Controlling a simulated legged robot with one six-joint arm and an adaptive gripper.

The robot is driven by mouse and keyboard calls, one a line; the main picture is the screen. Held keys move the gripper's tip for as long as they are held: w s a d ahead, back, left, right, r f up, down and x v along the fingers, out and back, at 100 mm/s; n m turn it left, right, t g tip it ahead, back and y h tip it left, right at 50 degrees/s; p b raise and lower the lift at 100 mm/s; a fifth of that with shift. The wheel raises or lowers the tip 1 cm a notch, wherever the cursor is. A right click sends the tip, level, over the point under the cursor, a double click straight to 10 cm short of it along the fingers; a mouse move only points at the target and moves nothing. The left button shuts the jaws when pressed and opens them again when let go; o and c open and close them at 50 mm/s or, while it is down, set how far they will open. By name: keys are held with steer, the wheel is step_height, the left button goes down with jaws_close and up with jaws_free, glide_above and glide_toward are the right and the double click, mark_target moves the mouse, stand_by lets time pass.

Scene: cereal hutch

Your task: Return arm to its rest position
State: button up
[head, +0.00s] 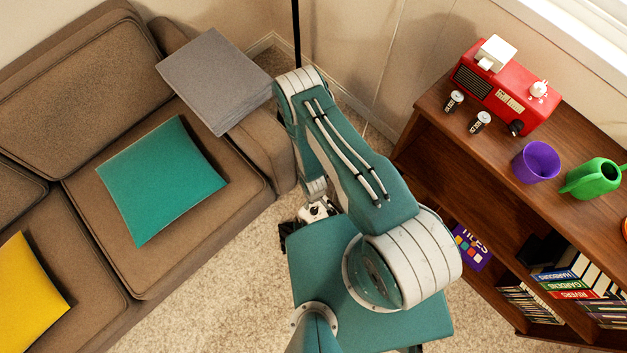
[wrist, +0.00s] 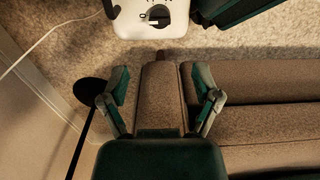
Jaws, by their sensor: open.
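The brown sofa's arm (wrist: 160,95) shows beyond the gap between the fingers.
The brown sofa (head: 240,150) stands to the left, with teal (head: 162,180) and yellow (head: 28,290) cushions and a grey folded item (head: 213,80) on it. A wooden hutch (head: 425,110) stands right, bearing a red radio (head: 505,85), purple cup (head: 535,162) and green watering can (head: 595,178). Carpet (head: 205,290) is clear between.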

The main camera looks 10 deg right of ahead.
steer(key=shift+w, duration=0.1)
stand_by(0.3)
steer(key=w+r+m+t, duration=0.1)
steer(key=w+r, duration=0.4)
steer(key=r, duration=0.5)
steer(key=w+r, duration=0.6)
steer(key=r, duration=0.4)
steer(key=w+r+m+t, duration=0.1)
steer(key=w+r, duration=0.4)
steer(key=r, duration=0.4)
step_height(320, 180, up, 21)
steer(key=d+m+t, duration=0.1)
steer(key=d+m, duration=0.1)
steer(key=d, duration=0.1)
steer(key=s+d+r+m+t, duration=0.1)
steer(key=s+d+r, duration=0.2)
steer(key=s+r, duration=0.7)
steer(key=s+d+r+m+t, duration=0.1)
steer(key=s+d+r, duration=0.2)
steer(key=s+r, duration=0.7)
steer(key=shift+s+r+m+t, duration=0.15)
steer(key=shift+s+m+t, duration=0.2)
steer(key=shift+s, duration=0.8)
